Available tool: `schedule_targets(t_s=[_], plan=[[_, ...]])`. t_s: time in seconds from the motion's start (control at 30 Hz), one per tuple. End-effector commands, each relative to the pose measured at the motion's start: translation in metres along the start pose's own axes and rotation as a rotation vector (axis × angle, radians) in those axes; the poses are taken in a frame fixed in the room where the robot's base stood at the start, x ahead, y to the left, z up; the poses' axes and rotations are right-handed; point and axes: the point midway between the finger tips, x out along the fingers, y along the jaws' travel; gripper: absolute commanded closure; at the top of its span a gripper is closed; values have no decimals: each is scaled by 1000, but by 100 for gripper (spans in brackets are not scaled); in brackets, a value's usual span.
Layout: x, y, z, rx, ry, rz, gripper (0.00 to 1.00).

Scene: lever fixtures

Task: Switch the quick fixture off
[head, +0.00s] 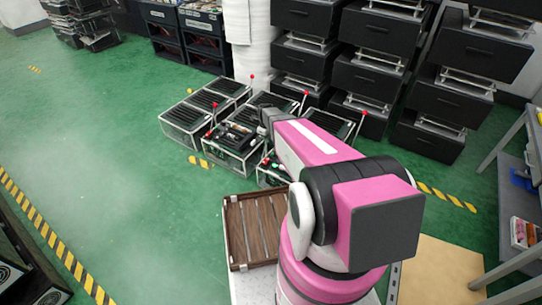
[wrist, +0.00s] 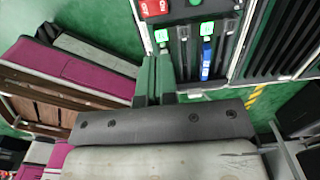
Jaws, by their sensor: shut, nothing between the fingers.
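Several low black-and-clear fixtures stand together on the floor in the head view, some with thin levers ending in red knobs: one at the back (head: 252,77), one in the middle (head: 305,93), one at the right (head: 362,114). I cannot tell by a label which is the quick fixture. In the wrist view, a dark fixture panel (wrist: 190,62) shows red parts (wrist: 153,8), green lit spots and a blue handle (wrist: 206,58). My gripper (wrist: 156,62) is shut and empty, its fingers over the panel's near edge; contact is unclear. In the head view my arm hides it.
A brown slatted tray (head: 235,232) stands in front of the fixtures. Black drawer stacks (head: 375,70) stand behind them. A shelf rack (head: 515,190) is at the right. Open green floor (head: 110,140) lies to the left.

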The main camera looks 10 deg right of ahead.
Motion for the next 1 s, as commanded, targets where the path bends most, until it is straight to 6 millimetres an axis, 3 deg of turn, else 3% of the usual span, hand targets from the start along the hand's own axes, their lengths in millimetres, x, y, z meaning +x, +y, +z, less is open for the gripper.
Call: schedule_targets(t_s=[0.57,1.0], plan=[[8,4,6,2,0,0,100],[83,3,7,1,1,1,100]])
